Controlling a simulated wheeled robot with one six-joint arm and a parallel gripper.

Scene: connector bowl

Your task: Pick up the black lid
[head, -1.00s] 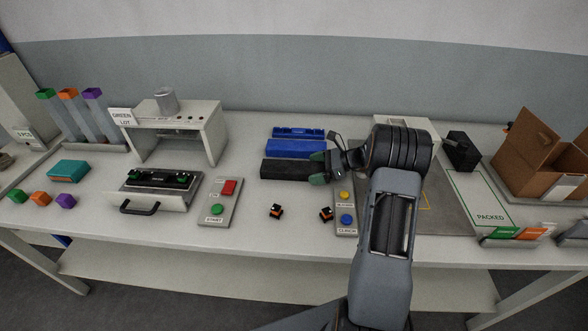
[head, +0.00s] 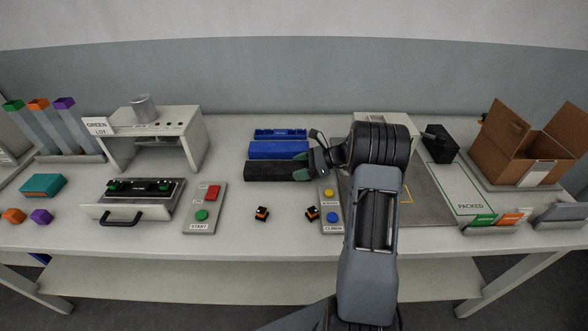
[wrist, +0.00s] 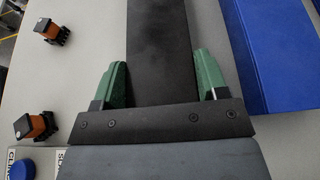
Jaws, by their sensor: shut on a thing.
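The black lid (head: 274,171) is a long dark bar lying on the table in front of the blue boxes in the head view. It fills the middle of the wrist view (wrist: 160,48), running up between the green fingers. My gripper (head: 304,169) is at the lid's right end in the head view. In the wrist view my gripper (wrist: 160,82) has one finger on each side of the lid, shut on it. Whether the lid is clear of the table cannot be told.
A blue box (head: 279,150) and another blue tray (head: 280,134) lie just behind the lid. Two orange-black components (head: 262,213) lie in front, beside the yellow and blue button panel (head: 331,207). A red and green button panel (head: 205,208) stands left.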

